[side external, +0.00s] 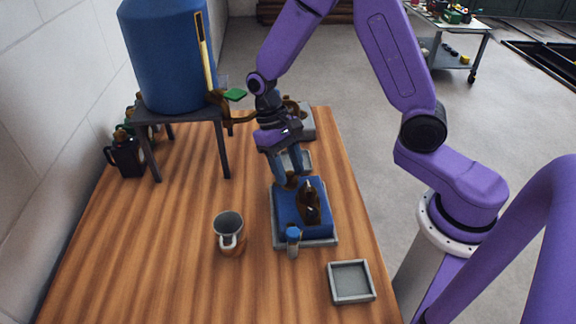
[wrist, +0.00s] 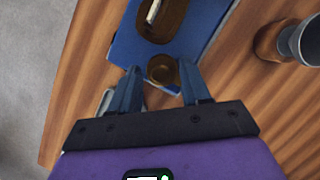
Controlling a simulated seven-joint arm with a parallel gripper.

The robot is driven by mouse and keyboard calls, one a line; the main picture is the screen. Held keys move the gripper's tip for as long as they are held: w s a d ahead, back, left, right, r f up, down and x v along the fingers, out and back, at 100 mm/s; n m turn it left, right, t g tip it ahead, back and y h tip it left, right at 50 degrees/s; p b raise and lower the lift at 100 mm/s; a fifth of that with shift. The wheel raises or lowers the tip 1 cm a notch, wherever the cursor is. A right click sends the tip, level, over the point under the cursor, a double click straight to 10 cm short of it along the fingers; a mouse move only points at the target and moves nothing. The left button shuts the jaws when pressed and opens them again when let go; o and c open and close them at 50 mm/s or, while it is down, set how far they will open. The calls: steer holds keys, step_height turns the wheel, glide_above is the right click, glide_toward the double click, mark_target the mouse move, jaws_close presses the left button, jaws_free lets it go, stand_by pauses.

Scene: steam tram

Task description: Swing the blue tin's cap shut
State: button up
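The blue tin (side external: 324,222) sits in a shallow grey tray (side external: 318,243) on the wooden table. A dark brown raised part (side external: 308,203) stands on its top; in the wrist view a brown oval (wrist: 162,20) with a pale strip shows on the blue top (wrist: 128,42). A round brown piece (wrist: 163,70) is at the tin's near edge there; I cannot tell whether it is the cap. My gripper (wrist: 161,71) points down at the tin's back end, its open fingers on either side of the round piece. Its fingertips also show in the side view (side external: 289,184).
A grey and brown mug (side external: 229,230) stands left of the tin. A small blue-topped bottle (side external: 292,240) is at the tin's front. An empty square tray (side external: 350,282) lies front right. A blue barrel (side external: 170,60) on a dark stand (side external: 180,116) is back left.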

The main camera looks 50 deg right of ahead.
steer(key=v, duration=1.7)
steer(key=shift+w+r, duration=0.15)
steer(key=s+d+f+n+t, duration=0.1)
steer(key=s+f+n+t, duration=0.1)
steer(key=s+n, duration=0.5)
steer(key=s+d+f+n+t, duration=0.2)
steer(key=s+n, duration=0.4)
steer(key=s, duration=1.2)
steer(key=shift+s+f+n+t, duration=0.3)
steer(key=shift+s+f+n, duration=0.1)
steer(key=shift+f, duration=0.2)
